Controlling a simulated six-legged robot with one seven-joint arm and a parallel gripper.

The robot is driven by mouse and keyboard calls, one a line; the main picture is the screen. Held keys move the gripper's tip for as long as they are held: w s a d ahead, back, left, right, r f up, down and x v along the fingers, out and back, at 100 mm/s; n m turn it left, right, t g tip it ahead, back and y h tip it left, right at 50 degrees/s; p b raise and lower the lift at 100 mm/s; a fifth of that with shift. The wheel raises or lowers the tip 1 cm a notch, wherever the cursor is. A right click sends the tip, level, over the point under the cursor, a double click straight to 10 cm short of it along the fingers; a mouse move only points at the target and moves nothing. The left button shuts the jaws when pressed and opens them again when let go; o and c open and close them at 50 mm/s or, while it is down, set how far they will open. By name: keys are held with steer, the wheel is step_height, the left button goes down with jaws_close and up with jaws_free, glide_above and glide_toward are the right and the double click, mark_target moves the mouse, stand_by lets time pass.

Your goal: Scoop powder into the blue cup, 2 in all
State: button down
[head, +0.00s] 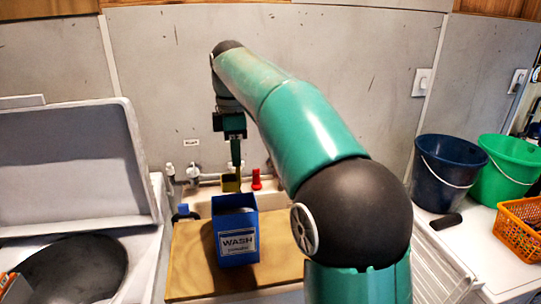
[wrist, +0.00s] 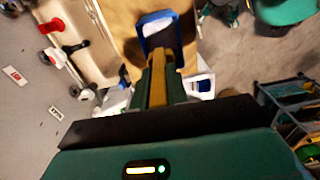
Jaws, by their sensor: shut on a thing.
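My gripper (head: 236,160) hangs in front of the back wall, above the sink and just behind the open blue box in the head view. It is shut on a yellow scoop (head: 230,183), whose yellow handle (wrist: 158,80) runs between the fingers in the wrist view. The blue box (head: 236,240), labelled WASH, stands upright on a wooden board. Its open rim (wrist: 153,17) shows beyond the fingers in the wrist view. The scoop's contents are hidden.
The wooden board (head: 187,270) lies in front of the white sink (head: 200,203). A red tap (head: 256,179) stands behind the box. An open-lidded washer (head: 70,165) is at left. A dark blue bucket (head: 449,172), a green bucket (head: 507,168) and an orange basket (head: 520,228) stand at right.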

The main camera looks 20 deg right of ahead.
mark_target(237, 178)
steer(key=shift+s+d+r, duration=0.1)
steer(key=shift+s+r, duration=0.1)
steer(key=shift+s, duration=0.05)
steer(key=shift+w+a+f, duration=0.1)
steer(key=shift+a, duration=0.2)
steer(key=shift+w+a+f, duration=0.1)
steer(key=shift+w+f, duration=0.1)
steer(key=shift+f, duration=0.1)
steer(key=shift+s+d+f, duration=0.15)
steer(key=shift+d+f, duration=0.1)
steer(key=shift+s+f, duration=0.15)
steer(key=shift+f, duration=0.15)
steer(key=shift+w+f, duration=0.2)
steer(key=shift+f, duration=0.65)
steer(key=shift+s+f, duration=0.1)
steer(key=shift+f, duration=3.9)
